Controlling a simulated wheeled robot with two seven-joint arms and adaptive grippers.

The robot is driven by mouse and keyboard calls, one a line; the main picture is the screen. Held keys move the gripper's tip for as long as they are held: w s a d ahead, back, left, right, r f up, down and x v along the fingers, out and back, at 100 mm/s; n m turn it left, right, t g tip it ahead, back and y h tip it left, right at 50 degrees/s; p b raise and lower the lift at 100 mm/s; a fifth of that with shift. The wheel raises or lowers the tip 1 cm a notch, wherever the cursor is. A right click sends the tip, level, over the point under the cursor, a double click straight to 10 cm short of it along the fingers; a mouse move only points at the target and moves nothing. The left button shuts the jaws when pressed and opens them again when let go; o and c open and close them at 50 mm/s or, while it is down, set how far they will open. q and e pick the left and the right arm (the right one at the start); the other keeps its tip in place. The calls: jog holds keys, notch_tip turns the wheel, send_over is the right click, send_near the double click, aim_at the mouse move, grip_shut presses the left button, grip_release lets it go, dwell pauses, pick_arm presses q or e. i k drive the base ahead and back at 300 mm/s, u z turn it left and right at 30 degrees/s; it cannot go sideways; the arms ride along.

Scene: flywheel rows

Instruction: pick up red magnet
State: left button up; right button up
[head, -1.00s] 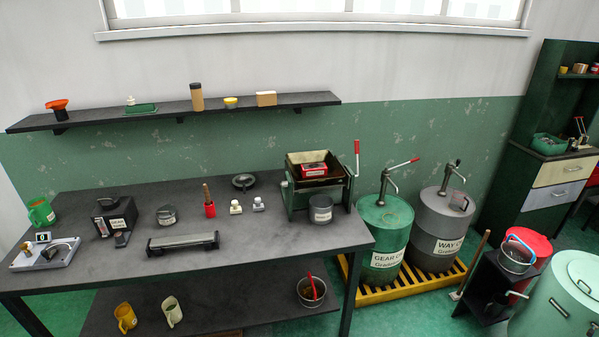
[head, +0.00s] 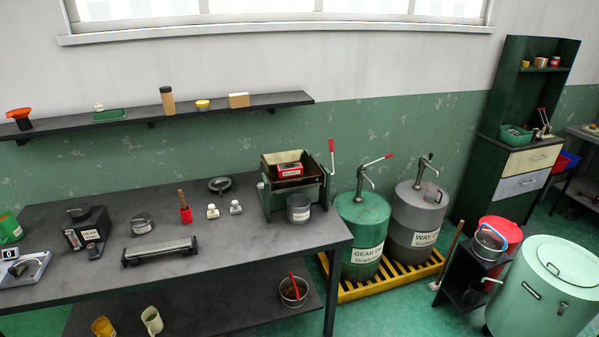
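I cannot clearly make out a red magnet. A small red block with a brown upright handle (head: 186,212) stands on the dark workbench (head: 240,232). A red box with a pale label (head: 290,169) lies in the top of a green-framed bin (head: 268,201) at the bench's right end. Both are too small to tell whether either is the magnet. Neither of my grippers shows in the head view.
Green (head: 361,225) and grey (head: 415,220) drums stand on a yellow pallet (head: 350,292). A wall shelf (head: 226,106) hangs above.

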aim_at(294, 168)
jog(key=z, duration=1.95)
jog(key=i, duration=2.05)
jog(key=u, duration=3.4)
